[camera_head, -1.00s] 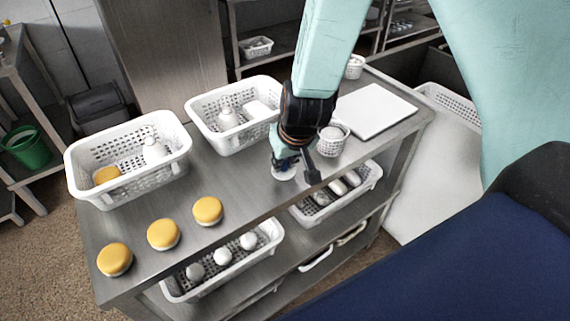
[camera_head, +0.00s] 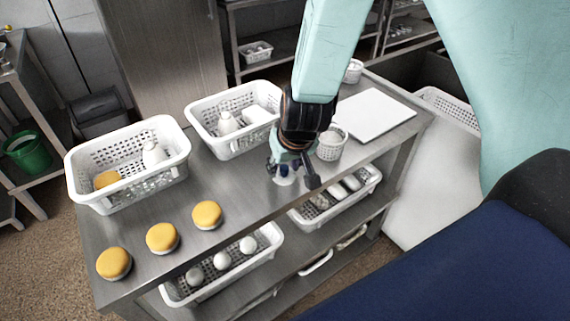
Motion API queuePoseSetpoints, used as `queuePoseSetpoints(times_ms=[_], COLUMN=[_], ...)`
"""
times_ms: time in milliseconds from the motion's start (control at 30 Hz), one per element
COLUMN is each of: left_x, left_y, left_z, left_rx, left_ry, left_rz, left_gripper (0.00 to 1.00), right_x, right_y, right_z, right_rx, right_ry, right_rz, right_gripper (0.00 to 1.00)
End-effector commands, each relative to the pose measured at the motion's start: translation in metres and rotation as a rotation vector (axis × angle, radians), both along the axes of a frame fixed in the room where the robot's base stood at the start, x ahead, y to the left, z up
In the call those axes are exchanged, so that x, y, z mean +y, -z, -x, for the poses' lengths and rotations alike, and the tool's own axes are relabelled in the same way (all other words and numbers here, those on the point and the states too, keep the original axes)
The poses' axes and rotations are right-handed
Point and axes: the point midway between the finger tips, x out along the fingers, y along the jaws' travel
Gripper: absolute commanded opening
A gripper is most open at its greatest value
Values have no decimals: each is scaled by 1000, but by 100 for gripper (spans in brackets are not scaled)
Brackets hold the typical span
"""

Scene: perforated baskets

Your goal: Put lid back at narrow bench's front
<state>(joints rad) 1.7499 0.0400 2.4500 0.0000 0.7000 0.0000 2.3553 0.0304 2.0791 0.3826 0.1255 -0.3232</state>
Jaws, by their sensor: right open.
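The narrow metal bench (camera_head: 235,200) runs across the middle of the view. A small white round piece, apparently the lid (camera_head: 285,181), lies at its front edge below my right gripper. My right gripper (camera_head: 292,176) points down there with its fingers apart. The fingers partly cover the lid, and I cannot tell whether they touch it. My left gripper is not in view.
Two white perforated baskets (camera_head: 180,165) (camera_head: 203,143) stand along the bench's back. Several yellow-topped round pieces (camera_head: 162,237) sit at the front left. A small round basket (camera_head: 330,147) and a white board (camera_head: 374,117) are to the right. Baskets with items fill the shelf below.

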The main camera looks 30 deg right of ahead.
Motion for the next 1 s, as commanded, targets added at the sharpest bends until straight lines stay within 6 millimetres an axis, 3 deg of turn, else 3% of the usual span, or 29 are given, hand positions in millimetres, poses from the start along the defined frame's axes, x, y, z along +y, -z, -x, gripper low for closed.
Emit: queuePoseSetpoints(times_ms=[533,733,1000], left_x=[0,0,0], left_y=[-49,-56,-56], left_z=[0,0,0], left_rx=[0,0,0], left_ry=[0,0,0], left_rz=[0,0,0], left_gripper=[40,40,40], right_x=[3,4,4], right_y=[-97,-111,-110], right_z=[37,44,48], right_rx=[-2,-1,5], right_ry=[0,-1,0], right_rz=[0,0,2], right_gripper=[42,42,42])
